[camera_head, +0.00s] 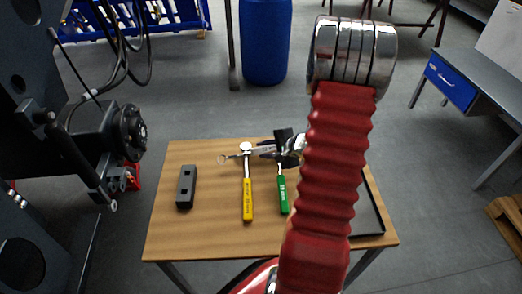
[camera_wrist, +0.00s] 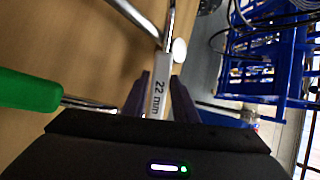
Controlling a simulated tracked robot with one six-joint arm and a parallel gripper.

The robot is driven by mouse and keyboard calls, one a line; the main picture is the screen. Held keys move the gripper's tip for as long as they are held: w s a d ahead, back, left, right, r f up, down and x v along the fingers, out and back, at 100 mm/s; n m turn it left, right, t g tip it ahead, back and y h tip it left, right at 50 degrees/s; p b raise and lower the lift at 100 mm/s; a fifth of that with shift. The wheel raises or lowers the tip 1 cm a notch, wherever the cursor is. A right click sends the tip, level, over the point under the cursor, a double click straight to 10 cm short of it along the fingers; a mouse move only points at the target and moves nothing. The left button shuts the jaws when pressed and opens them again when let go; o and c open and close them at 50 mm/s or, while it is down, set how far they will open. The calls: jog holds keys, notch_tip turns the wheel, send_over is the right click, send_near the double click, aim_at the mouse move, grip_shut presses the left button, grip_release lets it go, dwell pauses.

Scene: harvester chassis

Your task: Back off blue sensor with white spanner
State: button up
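The white spanner (camera_wrist: 160,92), marked "22 mm", lies between the two dark purple fingers of my gripper (camera_wrist: 160,88) in the wrist view, and the gripper looks shut on it. In the head view the spanner (camera_head: 239,155) reaches left from my gripper (camera_head: 268,150), its ring end at the far left, above the rear half of the table. It crosses the shaft of the yellow-handled tool; I cannot tell whether they touch. I cannot make out a blue sensor in either view.
The wooden table (camera_head: 190,240) holds a black block (camera_head: 186,187), a yellow-handled tool (camera_head: 247,200), a green-handled tool (camera_head: 283,195) and a black tray (camera_head: 378,224). The dark harvester chassis (camera_head: 30,110) with a round hub (camera_head: 132,132) stands left. A blue barrel (camera_head: 264,42) stands behind.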

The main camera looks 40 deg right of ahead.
dwell(0.3)
grip_shut()
dwell(0.3)
